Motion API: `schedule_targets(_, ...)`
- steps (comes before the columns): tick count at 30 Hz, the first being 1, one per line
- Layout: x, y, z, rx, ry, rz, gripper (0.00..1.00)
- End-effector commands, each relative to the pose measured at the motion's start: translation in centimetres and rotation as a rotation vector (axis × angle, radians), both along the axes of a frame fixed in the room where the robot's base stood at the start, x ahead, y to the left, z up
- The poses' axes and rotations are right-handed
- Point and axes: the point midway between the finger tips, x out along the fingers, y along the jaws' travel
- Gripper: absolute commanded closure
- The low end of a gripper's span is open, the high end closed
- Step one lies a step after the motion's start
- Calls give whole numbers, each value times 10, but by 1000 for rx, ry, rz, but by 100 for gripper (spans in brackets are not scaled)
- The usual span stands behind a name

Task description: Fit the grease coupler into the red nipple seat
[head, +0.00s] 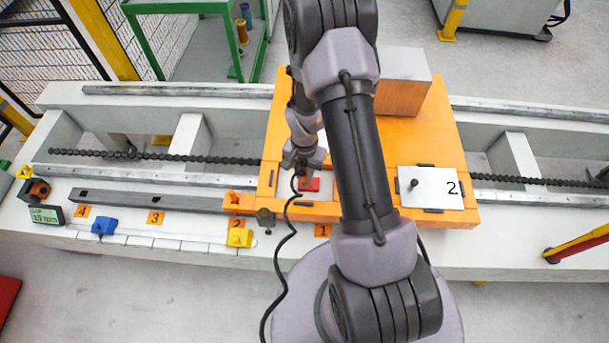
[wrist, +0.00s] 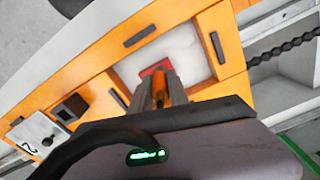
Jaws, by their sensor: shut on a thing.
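The red nipple seat (head: 310,184) sits in a pale recess of the orange housing, just below my gripper (head: 302,172) in the head view. In the wrist view, the red seat (wrist: 153,70) shows directly beyond the fingertips. My gripper (wrist: 157,90) is shut on a slim orange piece, seemingly the grease coupler (wrist: 159,86). The coupler points toward the red seat. Its tip overlaps the seat in the picture, and I cannot tell whether they touch. In the head view my wrist hides the coupler.
The orange housing (head: 435,140) carries a white plate marked 2 (head: 430,188) and a tall block (head: 402,85). A black cable (head: 282,250) hangs from my wrist.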

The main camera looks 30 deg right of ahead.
Motion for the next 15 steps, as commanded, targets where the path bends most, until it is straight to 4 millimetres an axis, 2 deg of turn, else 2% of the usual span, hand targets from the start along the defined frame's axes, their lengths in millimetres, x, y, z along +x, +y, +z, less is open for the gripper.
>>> schedule_targets(5, 13, -10, -10, 0, 0, 0, 100)
schedule_targets(9, 12, -10, -38, 1, 2, 0, 100)
schedule_targets(15, 12, -10, -36, 0, 0, 1, 100)
